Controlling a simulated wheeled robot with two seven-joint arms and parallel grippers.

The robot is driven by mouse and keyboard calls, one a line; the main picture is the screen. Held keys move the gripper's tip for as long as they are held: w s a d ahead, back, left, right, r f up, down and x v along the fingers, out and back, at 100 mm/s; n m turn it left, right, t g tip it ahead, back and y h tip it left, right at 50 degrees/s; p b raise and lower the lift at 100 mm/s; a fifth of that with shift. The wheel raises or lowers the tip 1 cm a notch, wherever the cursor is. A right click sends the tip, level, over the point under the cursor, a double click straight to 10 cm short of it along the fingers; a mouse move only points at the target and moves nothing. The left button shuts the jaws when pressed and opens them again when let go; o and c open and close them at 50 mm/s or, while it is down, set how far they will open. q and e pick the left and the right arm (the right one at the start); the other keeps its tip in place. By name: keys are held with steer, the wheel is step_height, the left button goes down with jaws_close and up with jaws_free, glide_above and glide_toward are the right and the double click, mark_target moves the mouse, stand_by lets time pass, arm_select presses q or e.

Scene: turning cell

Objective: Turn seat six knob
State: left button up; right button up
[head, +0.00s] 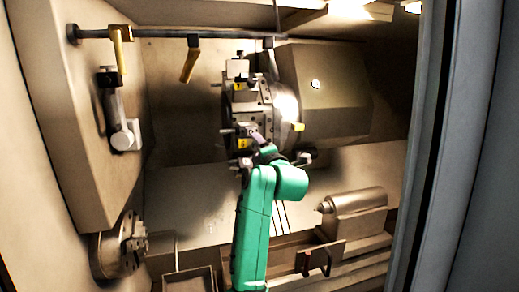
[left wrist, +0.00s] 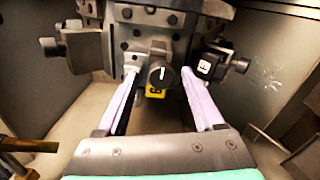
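In the left wrist view a dark round knob (left wrist: 162,75) with a white line on its face sits on the tool turret (left wrist: 150,32). A yellow tag (left wrist: 155,91) with a black digit, too small to read surely, is just below it. My left gripper (left wrist: 160,77) is open, with one pale finger on each side of the knob and gaps between. In the head view the turret (head: 262,101) is at the centre, and my left gripper (head: 247,137) is at its lower face, where the knob is hard to make out. My right gripper is out of view.
Tool blocks stick out beside the fingers, one at left (left wrist: 80,45) and one at right (left wrist: 212,63). A chuck (head: 118,246) is at lower left and a tailstock (head: 353,212) at lower right. The cell's door frame (head: 425,150) bounds the right side.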

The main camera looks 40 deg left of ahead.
arm_select(q)
steer(key=b+v, duration=0.7)
steer(key=v, duration=0.7)
steer(key=shift+d, duration=0.25)
steer(key=shift+s+a, duration=0.1)
